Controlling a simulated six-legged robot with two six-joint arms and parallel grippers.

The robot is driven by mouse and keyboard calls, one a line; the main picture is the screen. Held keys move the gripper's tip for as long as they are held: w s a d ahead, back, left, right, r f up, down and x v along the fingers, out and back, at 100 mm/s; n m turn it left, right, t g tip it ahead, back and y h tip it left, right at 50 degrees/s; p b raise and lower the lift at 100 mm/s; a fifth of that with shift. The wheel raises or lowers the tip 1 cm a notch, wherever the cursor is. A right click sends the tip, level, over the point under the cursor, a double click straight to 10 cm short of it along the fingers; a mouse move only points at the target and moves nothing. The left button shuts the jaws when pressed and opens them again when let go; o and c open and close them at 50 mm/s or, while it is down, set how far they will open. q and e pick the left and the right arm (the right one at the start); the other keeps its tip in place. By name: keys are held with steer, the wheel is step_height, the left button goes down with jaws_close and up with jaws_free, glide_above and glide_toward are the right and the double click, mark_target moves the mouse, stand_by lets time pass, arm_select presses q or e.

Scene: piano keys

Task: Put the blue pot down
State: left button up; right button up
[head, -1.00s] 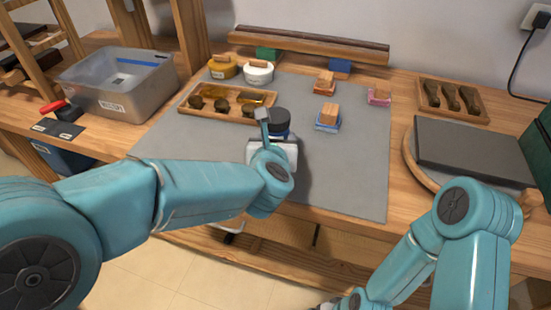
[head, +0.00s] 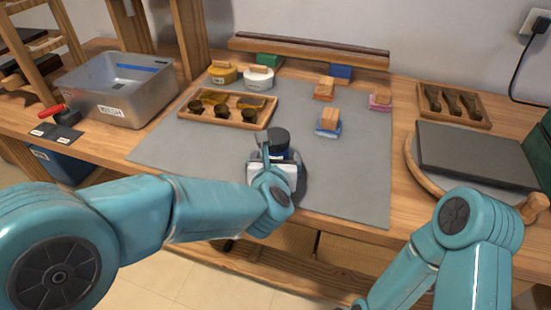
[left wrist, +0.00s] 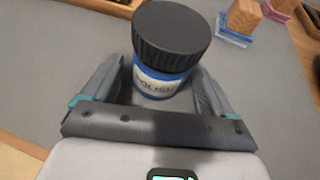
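The blue pot (head: 277,143) has a black ribbed lid and a pale label with dark letters. It is upright over the front middle of the grey mat (head: 352,165). My left gripper (head: 274,158) is around it from the near side.
A wooden tray of dark-topped pieces (head: 258,120) lies behind the pot. A blue-based wooden block (head: 328,124) stands to its right.

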arm_select(q)
steer(key=shift+r+p, duration=0.25)
steer(key=shift+p, duration=0.05)
steer(key=v, duration=1.2)
steer(key=shift+f, duration=0.1)
